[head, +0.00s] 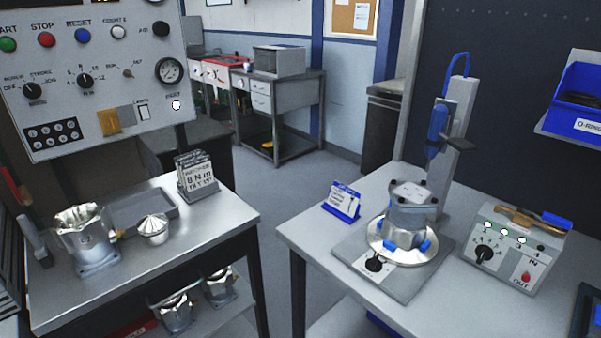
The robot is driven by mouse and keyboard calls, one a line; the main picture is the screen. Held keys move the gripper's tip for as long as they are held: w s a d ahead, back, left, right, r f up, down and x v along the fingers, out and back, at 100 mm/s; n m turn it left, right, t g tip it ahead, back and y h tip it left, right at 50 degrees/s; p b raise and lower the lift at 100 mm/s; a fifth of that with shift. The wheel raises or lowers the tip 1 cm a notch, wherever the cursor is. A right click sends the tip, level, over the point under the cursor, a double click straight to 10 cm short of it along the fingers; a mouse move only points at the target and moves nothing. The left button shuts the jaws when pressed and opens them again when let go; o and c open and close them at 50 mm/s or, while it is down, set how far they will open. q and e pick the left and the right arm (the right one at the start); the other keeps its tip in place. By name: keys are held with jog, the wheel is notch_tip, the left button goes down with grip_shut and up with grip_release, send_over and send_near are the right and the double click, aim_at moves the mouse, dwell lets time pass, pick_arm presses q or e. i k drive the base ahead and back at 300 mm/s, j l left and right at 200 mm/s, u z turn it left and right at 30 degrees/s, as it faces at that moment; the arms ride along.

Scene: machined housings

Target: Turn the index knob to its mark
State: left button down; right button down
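A small black knob (374,264) sits at the front left of the grey base plate (405,284) on the right bench, with white marks around it. Its label and pointer are too small to read; I take it as the index knob, but cannot be sure. Behind it a metal housing (408,213) stands upright on a round silver turntable (386,250) with blue clamps. Another black knob (484,254) is on the grey control box (520,250) to the right, with small marks around it. Neither of my grippers is in view.
A blue screwdriver (436,135) hangs on a column behind the housing. A blue-framed card (342,202) stands left of the plate. The left bench holds a housing (85,240), a tray and a card stand (197,177). A control panel (95,65) has more knobs. A floor gap separates the benches.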

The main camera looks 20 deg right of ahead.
aim_at(373, 265)
jog(key=z, duration=1.15)
jog(key=k+l, duration=0.1)
jog(key=k+u, duration=0.05)
